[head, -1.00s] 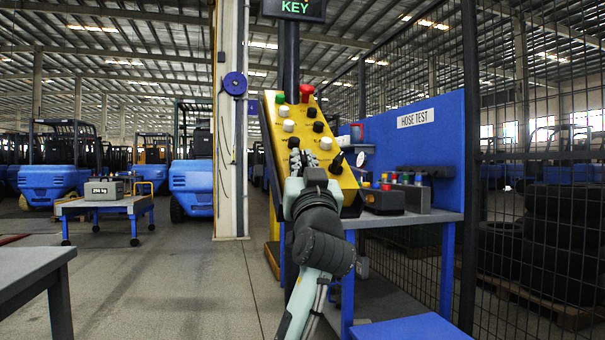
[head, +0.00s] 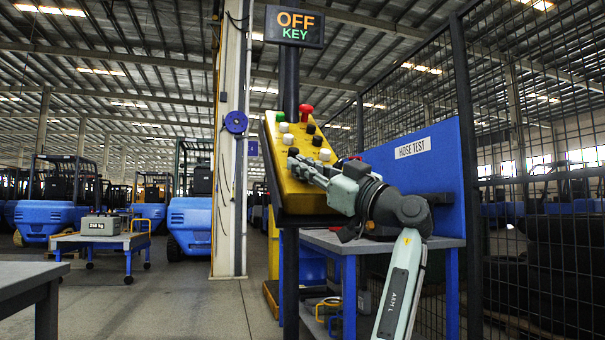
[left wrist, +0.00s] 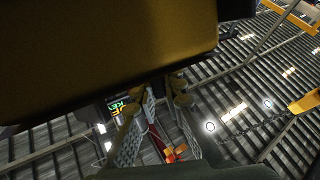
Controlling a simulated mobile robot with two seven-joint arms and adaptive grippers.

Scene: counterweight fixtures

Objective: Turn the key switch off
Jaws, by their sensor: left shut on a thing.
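The yellow control panel (head: 286,196) tilts up in the middle of the head view, with black, white, green and red knobs on its face. My left gripper (head: 298,164) reaches it from the right, with its fingertips at the lower left of the face. It is shut on a small dark knob, the key switch (head: 292,152), which the fingers mostly hide. The sign (head: 295,27) above the panel reads "OFF" in orange over "KEY" in green. In the left wrist view the fingers (left wrist: 163,92) reach to the panel's underside edge (left wrist: 120,90). My right gripper is out of view.
A blue "HOSE TEST" board (head: 440,170) and its bench (head: 430,243) stand right of the panel, before a mesh fence (head: 530,130). A cart (head: 100,242) with a grey weight (head: 100,226) stands at the left. A grey table (head: 30,275) is at the near left.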

